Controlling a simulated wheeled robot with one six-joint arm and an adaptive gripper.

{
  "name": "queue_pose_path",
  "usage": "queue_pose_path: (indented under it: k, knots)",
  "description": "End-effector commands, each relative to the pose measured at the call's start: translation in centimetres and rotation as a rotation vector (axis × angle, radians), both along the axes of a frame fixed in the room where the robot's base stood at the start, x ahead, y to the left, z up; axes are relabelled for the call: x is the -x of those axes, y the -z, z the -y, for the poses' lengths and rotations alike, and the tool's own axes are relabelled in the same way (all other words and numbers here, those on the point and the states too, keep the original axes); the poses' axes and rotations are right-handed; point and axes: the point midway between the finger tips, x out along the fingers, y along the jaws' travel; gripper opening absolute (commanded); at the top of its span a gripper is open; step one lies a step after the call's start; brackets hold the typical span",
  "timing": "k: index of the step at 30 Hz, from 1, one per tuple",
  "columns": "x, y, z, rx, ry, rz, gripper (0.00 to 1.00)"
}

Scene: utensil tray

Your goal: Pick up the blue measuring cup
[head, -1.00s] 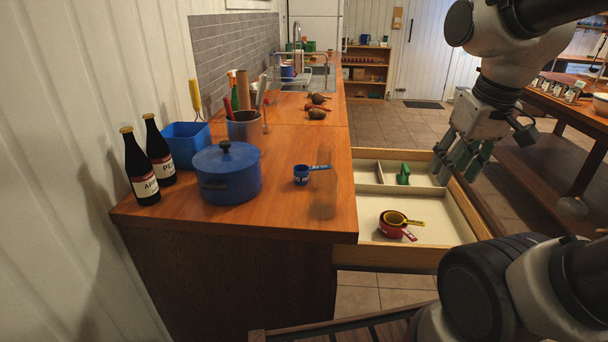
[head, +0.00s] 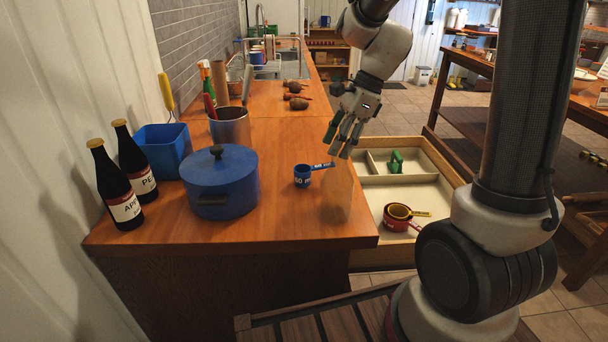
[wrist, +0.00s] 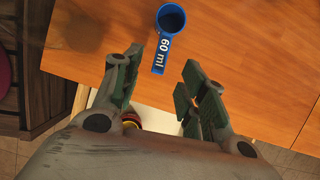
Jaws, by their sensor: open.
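The blue measuring cup (head: 303,176) stands on the wooden counter, right of the blue pot, with its handle pointing right. In the wrist view the blue measuring cup (wrist: 171,20) lies beyond the fingertips, its handle, marked 60 ml, pointing back toward the gap between the fingers. My gripper (head: 340,147) is open and empty, above the counter's right edge, just past the handle's end. In the wrist view my gripper (wrist: 160,72) shows its two fingers spread apart, not touching the cup.
An open drawer (head: 440,238) on the right holds red and yellow measuring cups (head: 400,217) and a green item (head: 395,162). The counter's front stretch is clear.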

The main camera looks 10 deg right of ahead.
Motion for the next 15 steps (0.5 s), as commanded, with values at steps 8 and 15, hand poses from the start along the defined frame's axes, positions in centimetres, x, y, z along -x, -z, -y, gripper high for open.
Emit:
queue_pose_path:
  k: [8, 15]
  knots:
    - [-0.1, 3.4, -1.4, 0.002, -0.003, -0.004, 0.42]
    - [-0.4, 6.3, -2.7, 0.001, -0.003, -0.001, 0.42]
